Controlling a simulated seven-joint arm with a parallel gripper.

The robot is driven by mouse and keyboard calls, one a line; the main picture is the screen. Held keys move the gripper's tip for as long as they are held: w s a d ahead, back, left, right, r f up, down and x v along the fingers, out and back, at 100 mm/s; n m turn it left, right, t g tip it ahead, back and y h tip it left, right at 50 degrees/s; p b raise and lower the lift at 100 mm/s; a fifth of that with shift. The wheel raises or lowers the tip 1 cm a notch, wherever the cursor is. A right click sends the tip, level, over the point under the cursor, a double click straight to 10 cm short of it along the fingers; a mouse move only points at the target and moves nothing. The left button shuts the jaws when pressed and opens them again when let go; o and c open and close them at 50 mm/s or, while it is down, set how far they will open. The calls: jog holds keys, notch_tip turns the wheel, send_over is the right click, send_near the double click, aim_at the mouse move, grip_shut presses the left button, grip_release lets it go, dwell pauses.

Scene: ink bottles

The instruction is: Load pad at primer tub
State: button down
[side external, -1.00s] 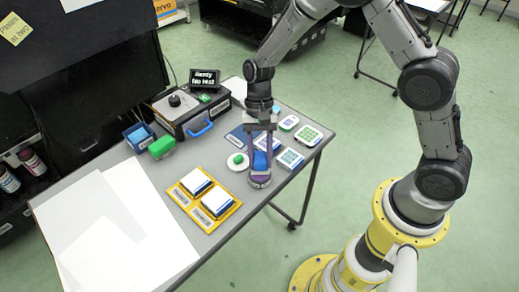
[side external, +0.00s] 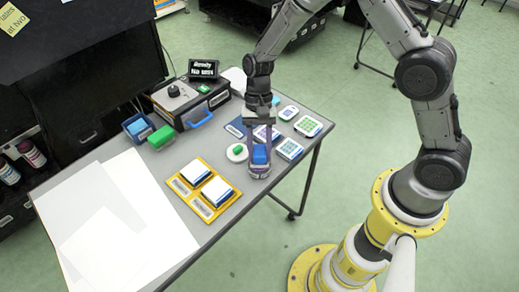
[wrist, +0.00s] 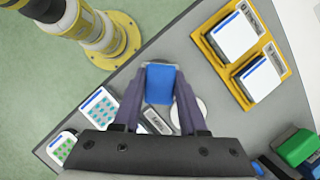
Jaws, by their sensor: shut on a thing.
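My gripper (wrist: 158,98) is shut on a blue block-shaped pad (wrist: 159,84), which sits between the two dark fingers. In the side view the blue pad (side external: 260,154) is low over the table's near right part. A small round container (side external: 258,172) shows just below it, largely hidden by the pad and fingers. I cannot tell whether the pad touches it or is inside it. The wrist view shows a small labelled plate (wrist: 157,121) beyond the pad, between the fingers.
A white round dish with a green piece (side external: 237,152) stands close to the left of the gripper. A yellow tray (side external: 181,186) holds two white blocks. White sample cards (side external: 289,149) lie to the right. A knobbed box (side external: 190,103) and green block (side external: 161,138) stand behind.

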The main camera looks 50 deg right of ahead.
aim_at(259, 150)
jog(key=shift+f, duration=0.6)
dwell(1.3)
jog(key=shift+r, duration=0.1)
jog(key=shift+r, duration=3.5)
jog(key=w+d+f+n+h, duration=0.1)
jog(key=d+f+n, duration=0.1)
jog(key=d+n, duration=0.2)
jog(key=w+d+f+n+g+h, duration=0.1)
jog(key=w+d+f+n+h, duration=0.1)
jog(key=d+n, duration=0.3)
jog(key=shift+d, duration=1.05)
